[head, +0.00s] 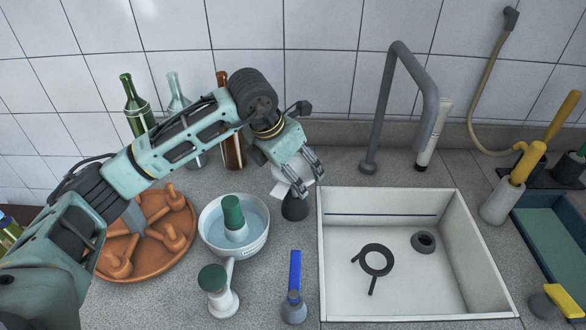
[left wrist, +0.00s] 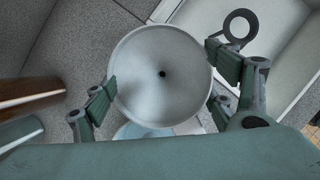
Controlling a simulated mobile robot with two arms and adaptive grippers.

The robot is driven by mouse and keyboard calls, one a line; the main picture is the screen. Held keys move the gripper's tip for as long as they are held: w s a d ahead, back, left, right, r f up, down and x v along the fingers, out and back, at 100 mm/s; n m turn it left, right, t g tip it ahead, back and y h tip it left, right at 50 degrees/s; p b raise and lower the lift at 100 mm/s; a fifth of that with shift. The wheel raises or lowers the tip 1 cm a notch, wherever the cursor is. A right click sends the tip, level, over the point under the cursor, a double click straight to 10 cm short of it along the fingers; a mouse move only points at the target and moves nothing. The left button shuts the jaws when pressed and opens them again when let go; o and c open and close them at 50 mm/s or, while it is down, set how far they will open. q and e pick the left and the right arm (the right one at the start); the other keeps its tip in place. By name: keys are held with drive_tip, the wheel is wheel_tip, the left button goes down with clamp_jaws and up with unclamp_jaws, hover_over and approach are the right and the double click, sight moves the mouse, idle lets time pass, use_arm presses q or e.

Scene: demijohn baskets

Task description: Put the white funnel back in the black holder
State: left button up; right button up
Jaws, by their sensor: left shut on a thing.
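The white funnel (head: 281,189) is in my left gripper (head: 312,183), which is shut on it. In the left wrist view the funnel (left wrist: 150,55) shows from above as a wide round bowl with a small dark hole, between the finger pads. The black holder (head: 295,209) looks like a dark tapered stand on the counter just left of the sink. The funnel is directly above it in the head view. The lower end of the funnel is hidden, so I cannot tell whether it touches or sits in the holder. My right gripper is not in view.
The white sink (head: 335,290) is close on the right and holds a dark ring with a handle (head: 376,261). Bottles (head: 135,108) and the tap (head: 369,150) stand behind.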

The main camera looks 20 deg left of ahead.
use_arm(q)
drive_tip(key=shift+f, duration=0.15)
drive_tip(key=shift+f+b, duration=0.8)
drive_tip(key=shift+b, duration=0.05)
drive_tip(key=shift+f, duration=0.15)
drive_tip(key=shift+f+b, duration=0.4)
drive_tip(key=shift+b, duration=0.1)
drive_tip(key=o, duration=1.2)
drive_tip(key=shift+c, duration=0.2)
drive_tip(key=shift+r, duration=0.1)
drive_tip(key=v, duration=1.2)
